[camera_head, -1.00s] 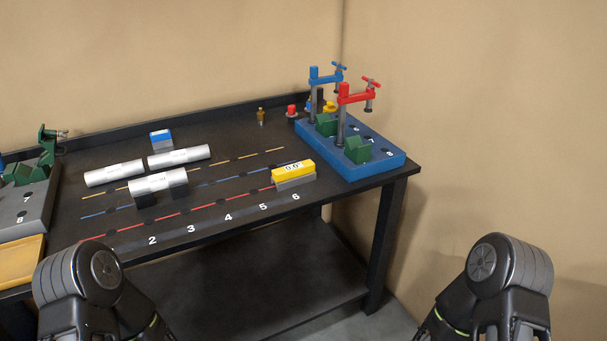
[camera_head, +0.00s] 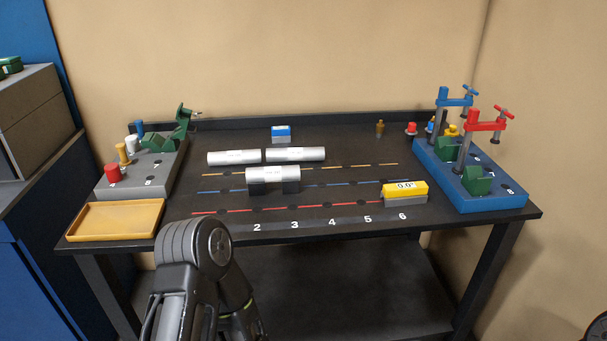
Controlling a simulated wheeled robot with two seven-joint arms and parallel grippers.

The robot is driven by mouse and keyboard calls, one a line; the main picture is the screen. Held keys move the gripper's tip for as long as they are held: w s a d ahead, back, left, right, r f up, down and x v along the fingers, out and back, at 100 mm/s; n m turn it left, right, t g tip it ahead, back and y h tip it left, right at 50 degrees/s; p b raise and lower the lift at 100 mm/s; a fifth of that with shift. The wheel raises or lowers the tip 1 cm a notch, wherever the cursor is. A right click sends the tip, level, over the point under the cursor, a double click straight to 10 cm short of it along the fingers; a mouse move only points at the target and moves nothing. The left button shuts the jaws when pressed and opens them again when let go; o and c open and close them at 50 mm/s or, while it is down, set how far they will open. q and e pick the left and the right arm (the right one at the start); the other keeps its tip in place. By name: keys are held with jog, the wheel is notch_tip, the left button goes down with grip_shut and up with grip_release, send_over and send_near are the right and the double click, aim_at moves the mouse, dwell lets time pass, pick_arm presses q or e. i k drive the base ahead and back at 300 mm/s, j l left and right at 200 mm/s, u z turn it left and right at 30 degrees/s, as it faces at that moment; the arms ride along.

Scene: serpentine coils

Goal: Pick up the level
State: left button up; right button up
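The level is a yellow block (camera_head: 404,189) with a "0.0°" display and a grey base. It lies on the black table near the front right, close to the number 6. Part of my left arm shows at the lower left, in front of the table, but its gripper is not in view. Only a small piece of my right arm shows in the lower right corner, and its gripper is not in view. Nothing touches the level except the surface under it.
A blue fixture (camera_head: 497,205) with red and blue clamps stands right of the level. Silver cylinders (camera_head: 234,157) lie left of centre, one on dark supports (camera_head: 291,187). A blue-and-white block (camera_head: 281,133) is behind them. A grey fixture (camera_head: 124,190) and yellow tray (camera_head: 114,220) are at left.

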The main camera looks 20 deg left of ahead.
aim_at(414, 192)
jog(key=i+j, duration=0.3)
jog(key=j, duration=0.15)
jog(key=i+j+z, duration=0.25)
jog(key=k+z, duration=0.1)
jog(key=z, duration=1.25)
